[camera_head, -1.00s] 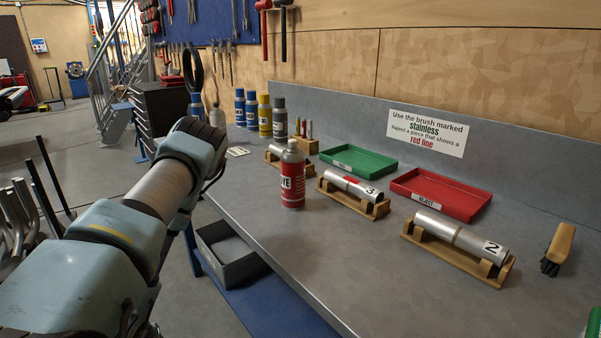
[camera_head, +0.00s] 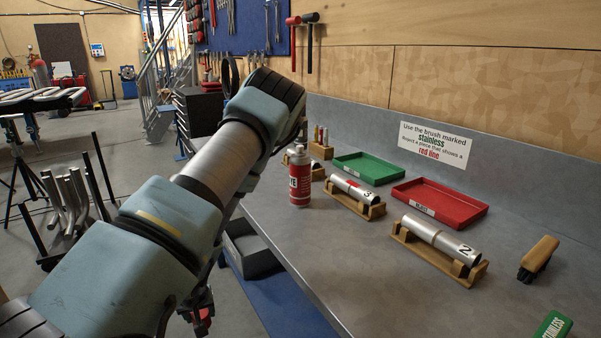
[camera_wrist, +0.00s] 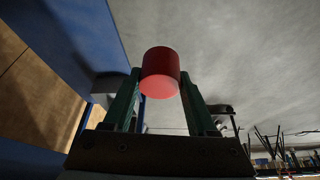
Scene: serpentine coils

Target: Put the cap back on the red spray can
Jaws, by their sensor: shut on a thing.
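The red spray can (camera_head: 299,182) stands upright on the grey bench near its left edge, with a pale, uncapped top. In the wrist view a red cap (camera_wrist: 161,82) sits between the green fingers of my gripper (camera_wrist: 160,76), which is shut on it. The gripper is away from the can, with grey floor and a blue bench part behind it in the wrist view. In the head view my arm hides most of the gripper. A dark part with a red patch shows below the arm, too unclear to name.
Right of the can are a wooden cradle with tube 3 (camera_head: 352,187), a green tray (camera_head: 367,168), a red tray (camera_head: 440,202), tube 2 (camera_head: 437,237) and a brush (camera_head: 538,258). A dark open bin (camera_head: 251,254) sits below the bench edge.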

